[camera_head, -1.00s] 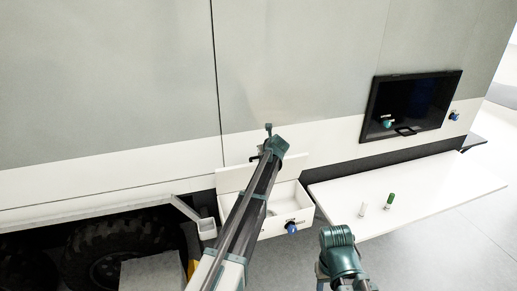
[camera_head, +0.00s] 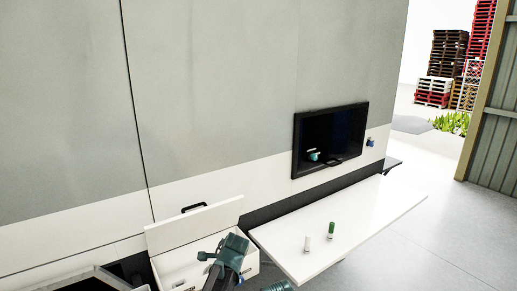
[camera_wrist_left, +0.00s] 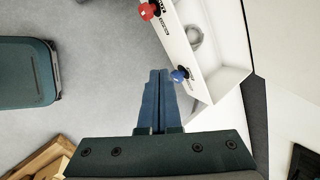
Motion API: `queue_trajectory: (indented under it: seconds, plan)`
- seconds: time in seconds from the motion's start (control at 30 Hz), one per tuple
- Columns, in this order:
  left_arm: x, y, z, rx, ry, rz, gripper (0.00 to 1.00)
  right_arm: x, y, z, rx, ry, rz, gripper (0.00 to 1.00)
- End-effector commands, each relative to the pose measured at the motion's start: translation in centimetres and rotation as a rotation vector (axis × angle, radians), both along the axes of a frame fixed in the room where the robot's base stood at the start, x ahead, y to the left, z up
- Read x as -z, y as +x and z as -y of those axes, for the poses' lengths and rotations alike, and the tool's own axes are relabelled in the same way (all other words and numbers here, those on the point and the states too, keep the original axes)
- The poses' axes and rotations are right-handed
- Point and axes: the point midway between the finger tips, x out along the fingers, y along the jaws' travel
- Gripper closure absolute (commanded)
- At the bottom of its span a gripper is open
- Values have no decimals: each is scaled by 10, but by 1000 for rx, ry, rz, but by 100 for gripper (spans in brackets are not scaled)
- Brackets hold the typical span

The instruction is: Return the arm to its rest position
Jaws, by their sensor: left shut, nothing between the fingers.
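My left gripper (camera_wrist_left: 155,100) shows in the wrist view with its two blue-grey fingers together and nothing between them. It hangs over grey floor beside the open white drawer (camera_wrist_left: 222,48). The drawer's front carries a red knob (camera_wrist_left: 149,10) and a blue knob (camera_wrist_left: 180,75); the fingertips appear close to the blue one, but I cannot tell the distance. In the head view a teal joint of my left arm (camera_head: 233,250) stands in front of the drawer box (camera_head: 176,268). The left fingers cannot be made out there. My right gripper is not in view.
A white shelf (camera_head: 375,215) juts from the caravan wall, with a white cylinder (camera_head: 307,243) and a green-topped one (camera_head: 331,230) standing on it. Above is a black-framed recess (camera_head: 335,135). A raised lid (camera_head: 195,223) backs the drawer box. Open floor (camera_head: 440,240) lies right.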

Motion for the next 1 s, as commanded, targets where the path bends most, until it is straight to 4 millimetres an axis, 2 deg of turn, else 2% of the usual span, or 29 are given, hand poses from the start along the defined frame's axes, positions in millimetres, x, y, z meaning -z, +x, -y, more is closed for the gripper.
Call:
queue_trajectory:
  seconds: [0.03, 0.2, 0.3, 0.4, 0.5, 0.6, 1.0]
  plan:
    - [33, -39, 12, -106, -69, -13, 100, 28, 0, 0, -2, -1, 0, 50]
    - [86, -135, 45, -499, -254, -74, 100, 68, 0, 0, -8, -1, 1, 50]
    - [108, -181, 58, -697, -312, -112, 100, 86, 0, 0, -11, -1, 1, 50]
    - [122, -215, 66, -850, -342, -140, 100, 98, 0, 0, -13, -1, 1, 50]
    - [129, -237, 71, -951, -353, -159, 100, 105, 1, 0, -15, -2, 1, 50]
    - [131, -246, 74, -1005, -358, -166, 100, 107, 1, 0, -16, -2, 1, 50]
    - [130, -247, 75, -1020, -359, -167, 100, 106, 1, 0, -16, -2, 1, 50]
